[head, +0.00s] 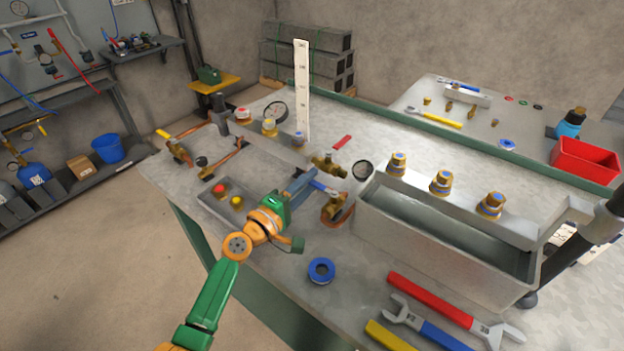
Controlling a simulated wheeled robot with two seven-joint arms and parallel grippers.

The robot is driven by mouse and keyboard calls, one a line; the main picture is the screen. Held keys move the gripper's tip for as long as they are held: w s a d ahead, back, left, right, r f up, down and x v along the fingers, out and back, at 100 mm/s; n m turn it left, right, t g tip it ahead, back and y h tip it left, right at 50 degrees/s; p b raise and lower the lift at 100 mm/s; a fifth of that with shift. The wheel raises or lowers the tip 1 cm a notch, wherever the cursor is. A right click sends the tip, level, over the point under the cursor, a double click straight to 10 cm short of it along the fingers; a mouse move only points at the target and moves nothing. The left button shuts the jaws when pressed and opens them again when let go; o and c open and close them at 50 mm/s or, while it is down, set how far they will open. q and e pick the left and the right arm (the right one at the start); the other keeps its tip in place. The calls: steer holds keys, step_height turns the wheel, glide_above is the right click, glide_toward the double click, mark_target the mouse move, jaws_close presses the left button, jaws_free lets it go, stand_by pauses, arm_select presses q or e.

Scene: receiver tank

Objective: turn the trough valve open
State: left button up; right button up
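The trough (440,250) is a grey open metal box on the right part of the bench, with water-like shine inside. Just left of it is a brass valve (336,210) with a short blue lever (324,187), which I take for the trough valve. My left gripper (304,184) reaches in from the lower left, its blue-grey fingers right at the lever's left end. Whether they touch or close on the lever is hidden at this angle. My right gripper does not show.
Brass fittings (440,182) stand along the trough's back ledge, near a round gauge (362,170). A blue tape roll (321,270), a red-handled wrench (430,300) and a blue-handled wrench (425,325) lie in front. A tall white scale (301,90) stands behind.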

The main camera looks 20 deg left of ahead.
arm_select(q)
steer(key=shift+w+d+f, duration=0.1)
steer(key=shift+w+d, duration=0.15)
steer(key=shift+w, duration=0.4)
steer(key=shift+s+a, duration=0.1)
steer(key=shift+s, duration=0.05)
jaws_close()
stand_by(0.8)
